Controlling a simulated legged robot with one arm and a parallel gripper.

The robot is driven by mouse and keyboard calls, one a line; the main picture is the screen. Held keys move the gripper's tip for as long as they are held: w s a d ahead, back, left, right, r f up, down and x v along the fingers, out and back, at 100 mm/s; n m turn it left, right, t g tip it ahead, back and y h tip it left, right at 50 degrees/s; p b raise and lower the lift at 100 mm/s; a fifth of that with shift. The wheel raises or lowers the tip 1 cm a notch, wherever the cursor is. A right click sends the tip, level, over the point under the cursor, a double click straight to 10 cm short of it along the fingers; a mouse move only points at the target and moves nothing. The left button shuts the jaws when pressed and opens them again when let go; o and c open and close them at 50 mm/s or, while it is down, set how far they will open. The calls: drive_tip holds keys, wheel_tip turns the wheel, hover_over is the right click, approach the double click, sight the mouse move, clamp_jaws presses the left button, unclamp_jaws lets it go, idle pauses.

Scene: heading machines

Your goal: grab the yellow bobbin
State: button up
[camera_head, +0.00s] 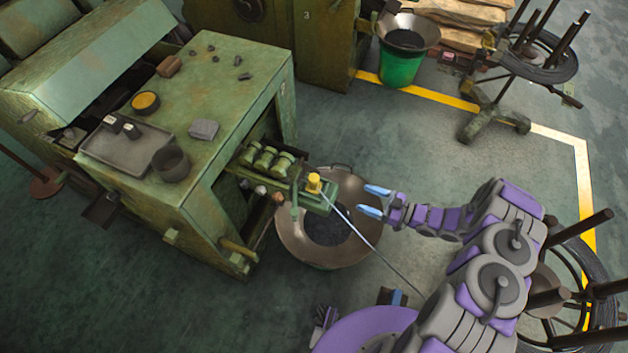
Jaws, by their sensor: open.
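The yellow bobbin (314,183) stands upright on a small green ledge that juts from the green machine, above a large metal bowl. My gripper (372,201) is to the right of the bobbin, apart from it. Its two blue-tipped fingers are spread and point left toward the bobbin, with nothing between them. A thin metal wire or rod runs from beside the bobbin down to the right, passing below my fingers.
The wide bowl (290,235) with dark contents sits under the ledge. The green machine (222,110) carries a tray (125,150), a cup and small parts on top. A wire reel (600,290) with dark posts stands at right. Open floor (450,150) lies behind my arm.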

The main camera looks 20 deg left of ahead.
drive_tip(key=b, duration=0.1)
approach(318, 181)
drive_tip(key=a, duration=0.2)
drive_tip(key=a+f, duration=0.1)
drive_tip(key=a, duration=0.1)
drive_tip(key=shift+w+a+f, duration=0.1)
drive_tip(key=shift+w+a, duration=0.05)
drive_tip(key=shift+a, duration=0.2)
drive_tip(key=shift+w+a+f+b, duration=0.1)
drive_tip(key=shift+w+a+b, duration=0.15)
drive_tip(key=shift+a, duration=0.7)
drive_tip(key=shift+w+a+f+b, duration=0.1)
drive_tip(key=shift+a+b, duration=0.15)
drive_tip(key=shift+a, duration=0.65)
drive_tip(key=shift+w+a+f+b, duration=0.1)
drive_tip(key=shift+w+a+b, duration=0.15)
drive_tip(key=shift+a, duration=0.7)
drive_tip(key=c, duration=1.2)
drive_tip(key=shift+r, duration=0.15)
